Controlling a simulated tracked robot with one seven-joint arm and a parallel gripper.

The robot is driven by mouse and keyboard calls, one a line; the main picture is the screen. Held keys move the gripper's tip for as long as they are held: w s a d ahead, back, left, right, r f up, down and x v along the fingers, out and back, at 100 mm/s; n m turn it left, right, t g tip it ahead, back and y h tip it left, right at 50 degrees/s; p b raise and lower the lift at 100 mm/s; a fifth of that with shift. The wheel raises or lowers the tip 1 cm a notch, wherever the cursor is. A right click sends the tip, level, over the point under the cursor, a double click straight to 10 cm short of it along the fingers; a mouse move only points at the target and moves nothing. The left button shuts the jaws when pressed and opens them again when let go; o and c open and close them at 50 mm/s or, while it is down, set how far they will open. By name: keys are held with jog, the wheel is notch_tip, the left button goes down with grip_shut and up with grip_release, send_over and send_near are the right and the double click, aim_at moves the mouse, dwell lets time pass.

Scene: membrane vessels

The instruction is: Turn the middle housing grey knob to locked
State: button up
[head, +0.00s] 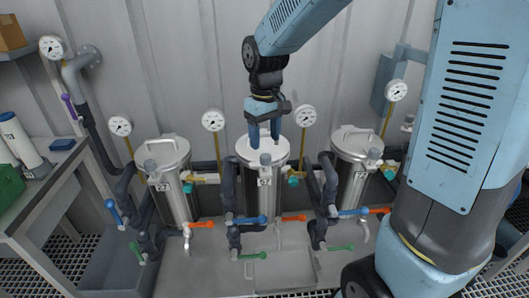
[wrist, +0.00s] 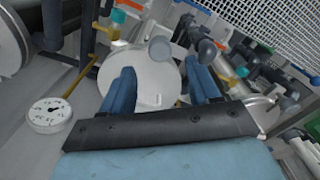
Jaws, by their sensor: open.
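The middle housing (head: 262,190) is an upright steel cylinder with a lid, between two similar housings. Its grey knob (head: 265,159) stands on the front of the lid. In the wrist view the grey knob (wrist: 160,48) shows as a round cap at the lid's edge, beyond and between the fingertips. My gripper (head: 265,141) points down over the middle lid, its blue fingers apart and empty, just above and behind the knob in the head view. In the wrist view my gripper (wrist: 159,70) spans the pale lid (wrist: 152,88). I cannot read the knob's locked or unlocked marking.
The left housing (head: 173,200) and right housing (head: 352,185) have similar grey knobs. Gauges on yellow stems, including one gauge (head: 304,116) right of my gripper, rise close by. Blue, orange and green valve handles sit low in front. A workbench (head: 45,195) stands at left.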

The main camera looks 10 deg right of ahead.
aim_at(265, 155)
jog(key=shift+f, duration=2.85)
jog(key=shift+c, duration=0.4)
jog(key=shift+a, duration=0.1)
jog(key=c, duration=1)
jog(key=shift+o, duration=0.2)
